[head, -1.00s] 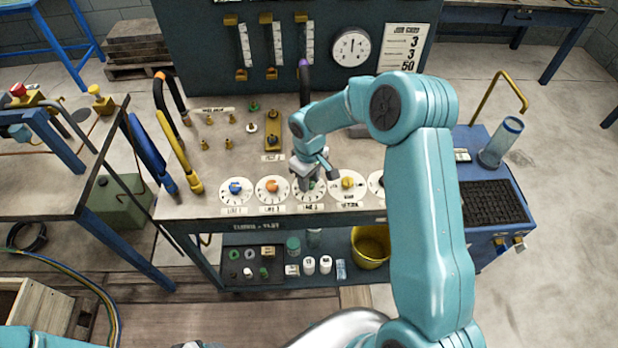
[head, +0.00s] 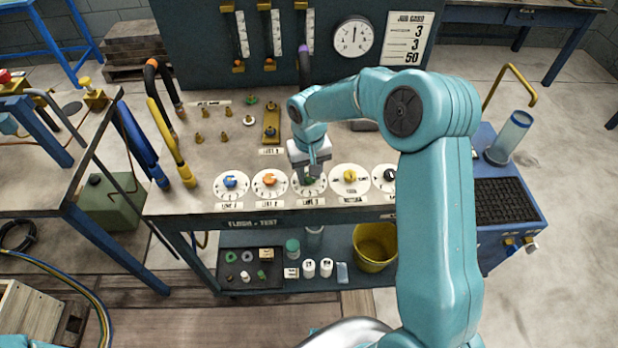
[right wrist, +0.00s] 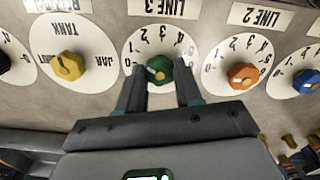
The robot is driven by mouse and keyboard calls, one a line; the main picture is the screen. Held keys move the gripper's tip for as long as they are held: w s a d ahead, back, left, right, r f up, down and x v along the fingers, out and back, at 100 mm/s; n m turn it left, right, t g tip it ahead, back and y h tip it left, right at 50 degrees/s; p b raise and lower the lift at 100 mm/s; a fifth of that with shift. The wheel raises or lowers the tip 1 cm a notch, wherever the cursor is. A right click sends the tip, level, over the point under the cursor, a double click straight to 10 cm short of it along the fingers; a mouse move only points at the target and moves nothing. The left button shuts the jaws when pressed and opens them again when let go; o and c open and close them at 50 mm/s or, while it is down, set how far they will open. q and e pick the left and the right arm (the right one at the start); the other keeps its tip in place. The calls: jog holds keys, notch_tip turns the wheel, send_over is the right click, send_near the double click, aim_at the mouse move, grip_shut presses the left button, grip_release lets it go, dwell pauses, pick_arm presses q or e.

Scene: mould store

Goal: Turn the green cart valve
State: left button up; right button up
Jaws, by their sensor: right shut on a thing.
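The green valve knob (right wrist: 160,70) sits on a round white dial labelled LINE 3 (right wrist: 133,50) in the right wrist view. Its pale mark lies on its left side there, towards the low numbers. My right gripper (right wrist: 160,84) is shut on the knob, with one finger on each side. In the head view my right gripper (head: 310,172) comes down over the green knob (head: 309,181) and hides most of it. My left gripper is not in view.
The orange LINE 2 knob (right wrist: 243,75) and the yellow tank/jar knob (right wrist: 68,66) flank the green one closely. A blue knob (head: 230,181) is farther left. A yellow bucket (head: 374,252) stands on the lower shelf.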

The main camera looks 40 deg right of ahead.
jog(key=shift+m+b, duration=1.3)
jog(key=shift+m, duration=0.9)
jog(key=o, duration=1)
jog(key=shift+o, duration=0.2)
notch_tip(320, 180, up, 16)
jog(key=shift+r+p, duration=0.2)
jog(key=shift+p, duration=0.1)
